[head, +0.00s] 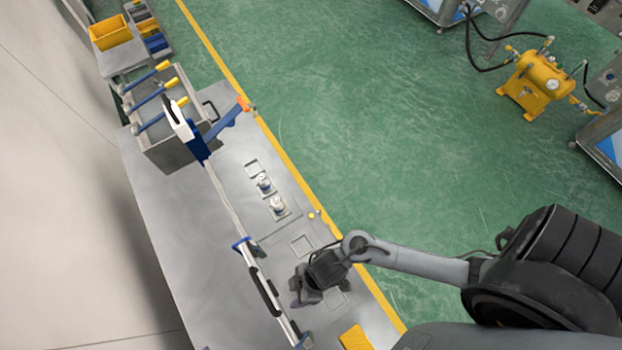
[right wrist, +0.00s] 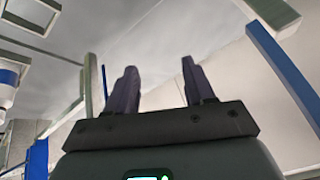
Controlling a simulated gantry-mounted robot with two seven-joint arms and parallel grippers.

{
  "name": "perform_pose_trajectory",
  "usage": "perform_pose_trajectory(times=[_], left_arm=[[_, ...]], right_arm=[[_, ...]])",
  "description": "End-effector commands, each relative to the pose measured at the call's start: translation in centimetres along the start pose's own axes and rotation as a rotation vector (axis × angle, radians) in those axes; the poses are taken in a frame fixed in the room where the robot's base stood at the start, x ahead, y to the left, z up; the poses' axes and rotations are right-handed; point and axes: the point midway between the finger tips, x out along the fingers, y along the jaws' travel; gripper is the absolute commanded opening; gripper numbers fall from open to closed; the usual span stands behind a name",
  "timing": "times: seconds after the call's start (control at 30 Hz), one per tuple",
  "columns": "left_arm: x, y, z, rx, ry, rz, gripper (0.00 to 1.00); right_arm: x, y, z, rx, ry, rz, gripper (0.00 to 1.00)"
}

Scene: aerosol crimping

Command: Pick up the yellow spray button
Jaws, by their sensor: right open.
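A tiny yellow piece (head: 311,216), which looks like the spray button, lies on the grey metal bench (head: 165,215) near its yellow-striped right edge. It is too small in the head view to make out its shape. My right gripper (head: 303,290) is over the bench, below and apart from the yellow piece in the picture. In the right wrist view its two dark fingers (right wrist: 160,88) stand apart with nothing between them. The yellow piece does not show in the right wrist view. My left gripper is not in view.
Two small silver cans (head: 264,184) (head: 278,205) stand in square recesses on the bench. A long rail (head: 231,214) runs along it. A box with yellow-handled levers (head: 165,120) stands at the far end. A yellow block (head: 355,338) lies at the near edge.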

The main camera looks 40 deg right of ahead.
Motion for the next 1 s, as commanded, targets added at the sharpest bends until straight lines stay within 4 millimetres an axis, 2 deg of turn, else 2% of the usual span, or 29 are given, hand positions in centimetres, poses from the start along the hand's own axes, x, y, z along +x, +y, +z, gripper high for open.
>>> perform_pose_trajectory(times=[0.03,0.13,0.17,0.27,0.3,0.37,0.4,0.5,0.6,0.7,0.77,1.0], left_arm=[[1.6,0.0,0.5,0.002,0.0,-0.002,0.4],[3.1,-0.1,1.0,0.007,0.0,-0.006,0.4],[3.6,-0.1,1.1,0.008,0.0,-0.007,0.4],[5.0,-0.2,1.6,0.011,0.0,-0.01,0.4],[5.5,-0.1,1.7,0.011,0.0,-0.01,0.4],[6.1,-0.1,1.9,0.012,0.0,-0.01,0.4],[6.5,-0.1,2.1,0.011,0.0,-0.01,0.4],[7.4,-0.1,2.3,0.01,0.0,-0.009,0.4],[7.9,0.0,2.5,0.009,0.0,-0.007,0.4],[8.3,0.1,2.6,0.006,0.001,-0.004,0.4],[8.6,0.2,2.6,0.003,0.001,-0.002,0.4],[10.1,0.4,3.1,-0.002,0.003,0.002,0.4]], right_arm=[[2.7,0.9,2.1,-0.092,-0.054,-0.052,0.53],[5.0,2.9,6.2,-0.232,-0.178,-0.146,0.53],[5.3,4.1,7.4,-0.267,-0.218,-0.164,0.53],[5.2,9.1,10.9,-0.355,-0.353,-0.186,0.53],[4.8,11.4,11.9,-0.383,-0.401,-0.18,0.53],[3.9,15.0,12.7,-0.415,-0.46,-0.153,0.53],[3.2,17.3,12.9,-0.43,-0.492,-0.127,0.53],[1.6,22.3,12.0,-0.448,-0.527,-0.046,0.53],[0.0,25.7,10.2,-0.466,-0.527,0.023,0.53],[-1.1,27.7,8.6,-0.473,-0.515,0.069,0.53],[-1.2,28.3,8.0,-0.476,-0.509,0.084,0.53],[1.2,29.3,8.7,-0.478,-0.501,0.094,0.53]])
